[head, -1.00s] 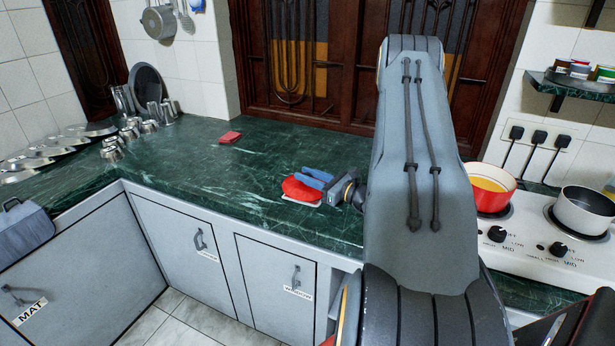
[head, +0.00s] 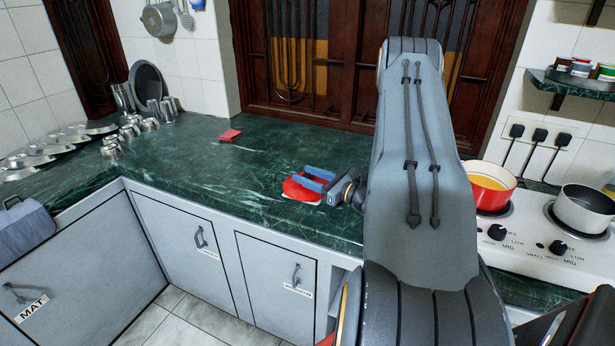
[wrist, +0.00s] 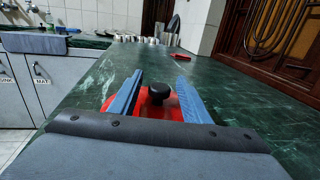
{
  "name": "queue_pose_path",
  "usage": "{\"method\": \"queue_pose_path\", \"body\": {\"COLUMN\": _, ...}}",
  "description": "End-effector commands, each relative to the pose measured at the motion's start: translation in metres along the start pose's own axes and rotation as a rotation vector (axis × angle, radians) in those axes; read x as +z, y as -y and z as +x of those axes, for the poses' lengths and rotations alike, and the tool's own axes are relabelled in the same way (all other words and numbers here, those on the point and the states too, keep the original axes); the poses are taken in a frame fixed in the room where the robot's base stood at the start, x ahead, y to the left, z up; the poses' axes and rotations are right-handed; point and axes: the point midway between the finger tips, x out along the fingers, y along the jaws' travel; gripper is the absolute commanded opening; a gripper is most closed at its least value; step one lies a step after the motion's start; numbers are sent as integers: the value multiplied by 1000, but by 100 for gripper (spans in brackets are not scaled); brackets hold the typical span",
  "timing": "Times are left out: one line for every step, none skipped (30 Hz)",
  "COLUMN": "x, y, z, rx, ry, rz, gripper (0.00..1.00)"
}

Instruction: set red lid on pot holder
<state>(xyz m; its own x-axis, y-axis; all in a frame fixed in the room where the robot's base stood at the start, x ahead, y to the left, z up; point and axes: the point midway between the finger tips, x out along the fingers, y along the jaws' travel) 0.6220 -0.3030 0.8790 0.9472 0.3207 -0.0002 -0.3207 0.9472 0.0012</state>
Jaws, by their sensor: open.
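The red lid (head: 300,188) lies on the green marble counter near its front edge, on top of a pale flat piece (head: 318,203) that shows only as a thin edge, likely the pot holder. In the wrist view the red lid (wrist: 150,105) has a black knob (wrist: 158,92) on top. My gripper (head: 312,177) is open. Its two blue fingers are at the lid, one on each side of the knob, with a clear gap to it in the wrist view. My gripper (wrist: 155,88) holds nothing.
A small red block or cloth (head: 231,135) lies farther back on the counter (head: 250,160). Steel cups (head: 130,128) and plates stand at the left. The counter's middle is clear.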

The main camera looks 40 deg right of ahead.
Motion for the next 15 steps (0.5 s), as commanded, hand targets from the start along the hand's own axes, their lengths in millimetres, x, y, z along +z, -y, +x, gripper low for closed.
{"method": "queue_pose_path", "body": {"x": 1, "y": 1, "z": -4, "rx": -2, "ry": 0, "rz": 0, "gripper": 43}}
{"method": "queue_pose_path", "body": {"x": 0, "y": 1, "z": -8, "rx": -3, "ry": 0, "rz": 0, "gripper": 43}}
{"method": "queue_pose_path", "body": {"x": 0, "y": 2, "z": -14, "rx": -5, "ry": 0, "rz": 0, "gripper": 43}}
{"method": "queue_pose_path", "body": {"x": -1, "y": 2, "z": -19, "rx": -4, "ry": -1, "rz": 1, "gripper": 43}}
{"method": "queue_pose_path", "body": {"x": -1, "y": 2, "z": -24, "rx": -4, "ry": -1, "rz": 1, "gripper": 43}}
{"method": "queue_pose_path", "body": {"x": -1, "y": 2, "z": -32, "rx": -5, "ry": 0, "rz": 1, "gripper": 43}}
{"method": "queue_pose_path", "body": {"x": 0, "y": 2, "z": -37, "rx": -4, "ry": 0, "rz": 0, "gripper": 43}}
{"method": "queue_pose_path", "body": {"x": 0, "y": 2, "z": -42, "rx": -4, "ry": 0, "rz": 0, "gripper": 43}}
{"method": "queue_pose_path", "body": {"x": -1, "y": 2, "z": -48, "rx": -5, "ry": 0, "rz": 1, "gripper": 43}}
{"method": "queue_pose_path", "body": {"x": -1, "y": 1, "z": -52, "rx": -3, "ry": 0, "rz": 0, "gripper": 43}}
{"method": "queue_pose_path", "body": {"x": 0, "y": 1, "z": -56, "rx": -3, "ry": 0, "rz": -1, "gripper": 43}}
{"method": "queue_pose_path", "body": {"x": 0, "y": 2, "z": -62, "rx": -4, "ry": 0, "rz": -1, "gripper": 43}}
{"method": "queue_pose_path", "body": {"x": 0, "y": 1, "z": -65, "rx": -3, "ry": 0, "rz": -1, "gripper": 43}}
{"method": "queue_pose_path", "body": {"x": 0, "y": 1, "z": -67, "rx": -2, "ry": 0, "rz": -1, "gripper": 43}}
{"method": "queue_pose_path", "body": {"x": 0, "y": 0, "z": -70, "rx": -1, "ry": 0, "rz": -1, "gripper": 43}}
